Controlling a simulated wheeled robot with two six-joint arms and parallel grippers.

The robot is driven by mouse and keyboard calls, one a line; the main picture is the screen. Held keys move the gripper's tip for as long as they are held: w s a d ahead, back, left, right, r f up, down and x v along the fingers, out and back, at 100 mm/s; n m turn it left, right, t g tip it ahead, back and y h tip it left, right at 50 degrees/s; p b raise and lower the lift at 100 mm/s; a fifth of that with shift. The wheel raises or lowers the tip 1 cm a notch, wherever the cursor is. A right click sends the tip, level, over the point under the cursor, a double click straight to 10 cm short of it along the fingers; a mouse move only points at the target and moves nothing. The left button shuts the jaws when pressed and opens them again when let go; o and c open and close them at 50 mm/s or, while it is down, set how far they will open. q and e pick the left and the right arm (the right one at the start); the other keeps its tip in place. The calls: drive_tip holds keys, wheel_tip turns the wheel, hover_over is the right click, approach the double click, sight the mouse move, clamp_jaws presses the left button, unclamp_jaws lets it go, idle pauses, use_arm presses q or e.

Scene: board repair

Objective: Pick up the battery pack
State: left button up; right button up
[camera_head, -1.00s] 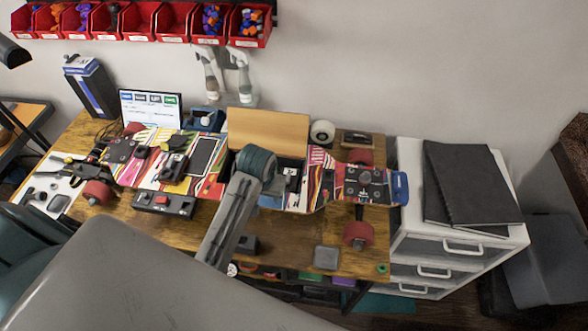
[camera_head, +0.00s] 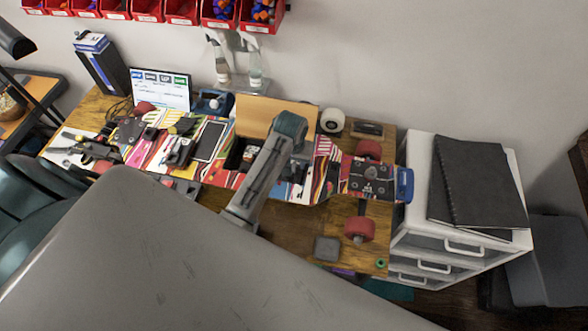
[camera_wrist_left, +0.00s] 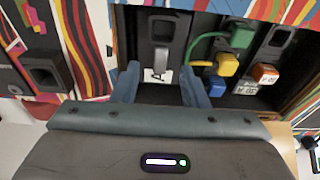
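A long, brightly patterned skateboard (camera_head: 330,165) lies across the wooden workbench. An open dark compartment (camera_head: 236,154) shows in its middle. In the left wrist view, my left gripper (camera_wrist_left: 159,72) is open, with its two blue-grey fingers apart and nothing seen held. A black module with a grey lever (camera_wrist_left: 161,32) sits in the compartment between and beyond the fingers. I cannot tell for sure whether this is the battery pack. In the head view, my left wrist hides part of the compartment and the fingertips. My right gripper is not in view.
A yellow plug (camera_wrist_left: 228,64) and an orange plug (camera_wrist_left: 264,74) stand right of the fingers. A wooden panel (camera_head: 277,114) stands behind the compartment. A phone-like device (camera_head: 210,140) lies on the board. Red wheels (camera_head: 359,229) stick out at the right end.

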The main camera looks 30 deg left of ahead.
sight(294, 167)
use_arm(q)
drive_tip(key=shift+f+p, duration=0.3)
drive_tip(key=shift+f, duration=0.9)
drive_tip(key=shift+w+f, duration=0.15)
drive_tip(key=shift+f, duration=0.05)
clamp_jaws()
drive_tip(key=shift+r, duration=0.1)
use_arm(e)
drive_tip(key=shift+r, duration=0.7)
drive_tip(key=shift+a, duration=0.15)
use_arm(q)
drive_tip(key=shift+w+r, duration=0.1)
drive_tip(key=shift+r, duration=0.1)
wheel_tip(294, 167, up, 10)
drive_tip(key=b, duration=0.3)
drive_tip(key=shift+f, duration=0.2)
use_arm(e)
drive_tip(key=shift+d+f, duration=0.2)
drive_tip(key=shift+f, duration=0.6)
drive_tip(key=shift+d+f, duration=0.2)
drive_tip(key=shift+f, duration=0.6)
